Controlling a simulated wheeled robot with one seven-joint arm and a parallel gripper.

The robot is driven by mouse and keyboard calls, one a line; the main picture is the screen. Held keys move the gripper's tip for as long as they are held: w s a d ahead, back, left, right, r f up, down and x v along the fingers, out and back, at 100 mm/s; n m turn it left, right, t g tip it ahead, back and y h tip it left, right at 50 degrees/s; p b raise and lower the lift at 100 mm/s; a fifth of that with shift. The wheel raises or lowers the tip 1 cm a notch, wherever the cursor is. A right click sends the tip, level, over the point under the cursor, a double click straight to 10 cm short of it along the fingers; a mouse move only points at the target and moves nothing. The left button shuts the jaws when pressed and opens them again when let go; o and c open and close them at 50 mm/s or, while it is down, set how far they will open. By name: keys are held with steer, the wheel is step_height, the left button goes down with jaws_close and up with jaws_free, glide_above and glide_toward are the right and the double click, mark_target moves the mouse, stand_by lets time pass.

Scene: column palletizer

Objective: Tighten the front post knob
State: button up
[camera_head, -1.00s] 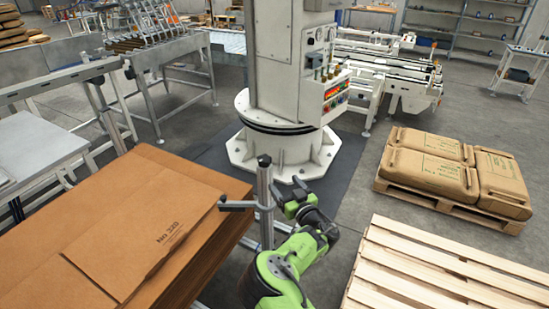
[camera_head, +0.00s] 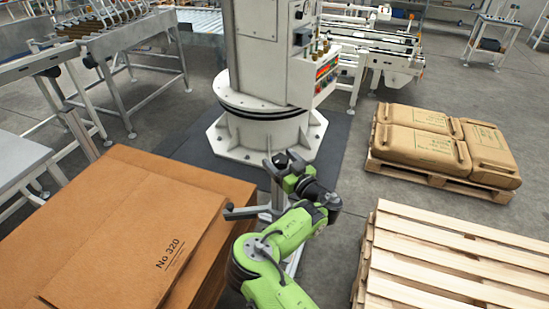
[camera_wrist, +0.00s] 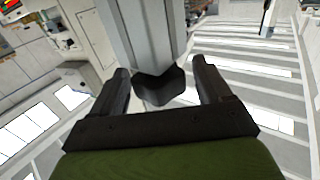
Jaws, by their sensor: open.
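The grey front post (camera_head: 277,198) stands beside the cardboard stack in the head view, with a dark bar-like knob (camera_head: 241,212) sticking out to its left. My gripper (camera_head: 282,163) is at the upper part of the post and hides its top. In the wrist view the post (camera_wrist: 140,32) comes down from the top edge. A dark, angular piece (camera_wrist: 160,84) at its lower end lies between the two fingers of my gripper (camera_wrist: 162,80). The fingers are open, with gaps visible on both sides of the piece. I cannot tell whether it is the knob or the post's cap.
A stack of cardboard sheets (camera_head: 120,235) lies left of the post. An empty wooden pallet (camera_head: 440,260) is at the right, and a pallet of brown sacks (camera_head: 425,142) stands behind it. The white column base (camera_head: 265,140) is behind the post.

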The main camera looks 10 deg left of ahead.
steer(key=shift+s+d+r, duration=0.15)
steer(key=shift+d, duration=0.05)
steer(key=shift+a, duration=0.1)
steer(key=c, duration=0.9)
